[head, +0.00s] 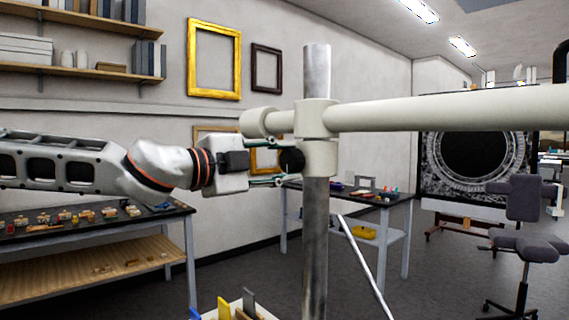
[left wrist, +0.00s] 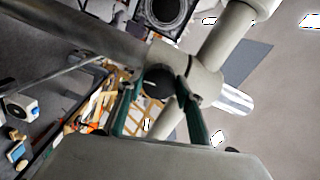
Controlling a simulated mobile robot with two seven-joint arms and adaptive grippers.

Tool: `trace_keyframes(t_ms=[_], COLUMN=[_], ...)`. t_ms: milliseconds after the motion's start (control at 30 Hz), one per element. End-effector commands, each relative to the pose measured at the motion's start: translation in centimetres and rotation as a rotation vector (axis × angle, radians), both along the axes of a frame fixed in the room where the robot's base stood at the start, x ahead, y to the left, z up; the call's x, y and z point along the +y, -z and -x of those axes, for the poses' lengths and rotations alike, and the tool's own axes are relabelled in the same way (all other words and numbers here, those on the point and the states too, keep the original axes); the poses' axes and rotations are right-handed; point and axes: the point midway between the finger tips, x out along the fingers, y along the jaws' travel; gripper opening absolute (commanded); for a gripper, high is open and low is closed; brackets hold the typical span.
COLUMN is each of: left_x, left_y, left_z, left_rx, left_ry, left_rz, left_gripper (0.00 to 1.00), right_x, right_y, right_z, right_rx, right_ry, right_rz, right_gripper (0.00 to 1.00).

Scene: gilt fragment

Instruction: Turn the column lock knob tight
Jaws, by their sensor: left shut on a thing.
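The column (head: 316,230) is a grey metal post standing upright in the middle of the head view. A cream clamp (head: 317,118) sits on it and carries a long cream horizontal arm (head: 450,108). The black round lock knob (head: 291,160) sticks out of the left side of the clamp's lower collar. My left gripper (head: 272,163) reaches it from the left, its green fingers shut around the knob. In the left wrist view the knob (left wrist: 158,82) lies between the two green fingers. My right gripper is in neither view.
A workbench with small tools (head: 80,222) stands at the left and another table (head: 350,196) stands behind the column. A grey chair (head: 524,245) is at the right. The cream arm spans the right side at clamp height. Open floor lies at the right.

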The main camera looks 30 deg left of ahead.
Motion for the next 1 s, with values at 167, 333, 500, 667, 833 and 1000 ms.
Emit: trace_keyframes(t_ms=[167,333,500,667,833,1000], left_x=[0.0,0.0,0.0,0.0,0.1,0.5], left_y=[0.1,0.1,0.1,0.0,-0.1,-0.2], left_z=[0.0,0.0,0.0,0.0,0.2,1.4], left_rx=[0.001,0.001,0.001,0.0,-0.002,-0.004], left_ry=[0.0,-0.001,-0.001,0.0,0.0,-0.001], left_rz=[-0.003,-0.001,-0.001,-0.001,-0.002,-0.002], left_gripper=[0.14,0.14,0.52,0.52,0.52,0.52], right_x=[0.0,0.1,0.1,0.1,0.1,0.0], right_y=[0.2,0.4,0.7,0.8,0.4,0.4], right_z=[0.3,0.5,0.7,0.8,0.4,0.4], right_rx=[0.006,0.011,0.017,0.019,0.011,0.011], right_ry=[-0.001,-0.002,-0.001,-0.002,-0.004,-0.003], right_rz=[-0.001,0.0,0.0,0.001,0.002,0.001], right_gripper=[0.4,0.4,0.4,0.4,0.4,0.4])
